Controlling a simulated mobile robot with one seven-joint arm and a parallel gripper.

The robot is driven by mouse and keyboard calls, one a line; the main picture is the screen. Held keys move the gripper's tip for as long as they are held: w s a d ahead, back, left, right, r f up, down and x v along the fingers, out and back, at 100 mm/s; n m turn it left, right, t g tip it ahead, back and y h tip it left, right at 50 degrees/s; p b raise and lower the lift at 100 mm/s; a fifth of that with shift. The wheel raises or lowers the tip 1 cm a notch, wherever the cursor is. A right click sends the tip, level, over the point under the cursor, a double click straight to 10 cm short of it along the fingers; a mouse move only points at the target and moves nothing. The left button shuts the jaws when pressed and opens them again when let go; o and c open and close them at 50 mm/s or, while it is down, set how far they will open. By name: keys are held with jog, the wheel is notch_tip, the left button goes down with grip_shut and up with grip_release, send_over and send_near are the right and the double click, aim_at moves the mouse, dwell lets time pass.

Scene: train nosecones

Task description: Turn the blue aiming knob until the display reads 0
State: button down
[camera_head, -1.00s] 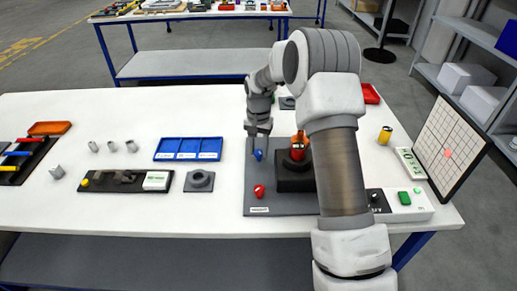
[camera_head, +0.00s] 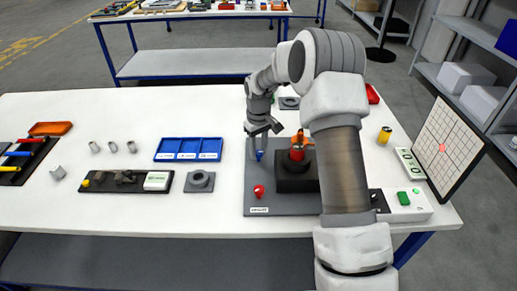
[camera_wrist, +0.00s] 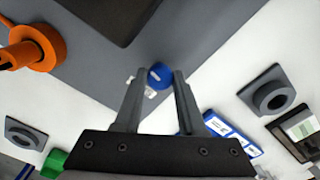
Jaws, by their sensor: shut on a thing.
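The blue aiming knob (camera_head: 259,155) stands on the dark grey base plate (camera_head: 270,203); it also shows in the wrist view (camera_wrist: 160,75). My gripper (camera_head: 258,142) reaches down over it. In the wrist view my gripper's fingers (camera_wrist: 159,74) are on either side of the knob, shut on it. A small display with green digits (camera_head: 409,163) lies at the right of the table; its digits are too small to read surely. A red spot (camera_head: 442,148) shows on the gridded board (camera_head: 455,128) behind it.
A red knob (camera_head: 259,191) and a black block with a red and orange part (camera_head: 297,153) are close to my gripper. A control box with a green button (camera_head: 404,199) sits at right. A blue tray (camera_head: 188,149) and a grey ring holder (camera_head: 199,181) lie left.

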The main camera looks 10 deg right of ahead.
aim_at(259, 151)
jog(key=shift+n, duration=0.9)
jog(key=c, duration=0.5)
grip_release()
jog(key=shift+r, duration=0.1)
jog(key=shift+r+p, duration=0.5)
jog(key=shift+r, duration=8.15)
